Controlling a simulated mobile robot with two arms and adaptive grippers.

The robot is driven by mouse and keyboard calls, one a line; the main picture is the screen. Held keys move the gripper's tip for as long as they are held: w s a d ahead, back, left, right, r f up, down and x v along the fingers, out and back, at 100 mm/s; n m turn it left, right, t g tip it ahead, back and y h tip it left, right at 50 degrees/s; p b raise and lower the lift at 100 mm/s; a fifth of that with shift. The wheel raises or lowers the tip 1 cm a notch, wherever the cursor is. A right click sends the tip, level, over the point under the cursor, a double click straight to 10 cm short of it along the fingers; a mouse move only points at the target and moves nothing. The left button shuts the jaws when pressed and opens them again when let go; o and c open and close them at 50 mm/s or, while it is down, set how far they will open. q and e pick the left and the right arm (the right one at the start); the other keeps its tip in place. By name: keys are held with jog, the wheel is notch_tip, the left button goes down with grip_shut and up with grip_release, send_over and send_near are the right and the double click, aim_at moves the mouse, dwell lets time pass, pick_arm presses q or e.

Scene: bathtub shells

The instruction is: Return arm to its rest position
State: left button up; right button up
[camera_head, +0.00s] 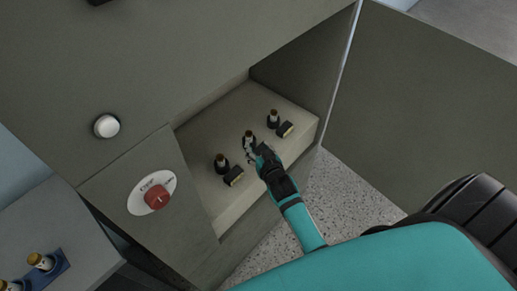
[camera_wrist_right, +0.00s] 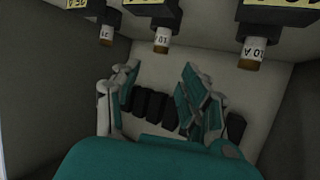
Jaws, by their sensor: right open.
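My right gripper (camera_head: 260,153) reaches into an open compartment in the head view. It is close to the middle one of three dark fittings with pale tops, the middle fitting (camera_head: 249,138). The front fitting (camera_head: 221,162) is to its left and the back fitting (camera_head: 273,118) is further in. In the right wrist view the gripper (camera_wrist_right: 155,90) has its fingers spread apart. Several black pieces (camera_wrist_right: 155,105) show behind and between the fingers; whether any is touched cannot be told. My left gripper is not in view.
The compartment floor (camera_head: 225,110) is pale. An open door panel (camera_head: 430,90) stands to the right. A red switch (camera_head: 157,197) and a white knob (camera_head: 107,126) are on the cabinet. A blue rack (camera_head: 52,275) with brown-topped vials is at lower left.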

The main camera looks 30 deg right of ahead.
jog(key=s+a+r+n+g+y, duration=0.1)
jog(key=s+a+r+n+g, duration=0.3)
jog(key=s, duration=1)
jog(key=s+a+n+g+y, duration=0.15)
jog(key=s+g, duration=0.45)
jog(key=s, duration=0.8)
notch_tip(320, 180, down, 28)
jog(key=s+g, duration=0.1)
jog(key=s+d+f+g, duration=0.1)
jog(key=s+d+f, duration=0.1)
jog(key=s+f, duration=1.3)
jog(key=shift+s+d, duration=0.3)
jog(key=shift+s, duration=0.4)
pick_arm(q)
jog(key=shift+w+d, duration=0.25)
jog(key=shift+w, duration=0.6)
pick_arm(e)
jog(key=shift+c, duration=0.4)
jog(key=shift+c, duration=0.3)
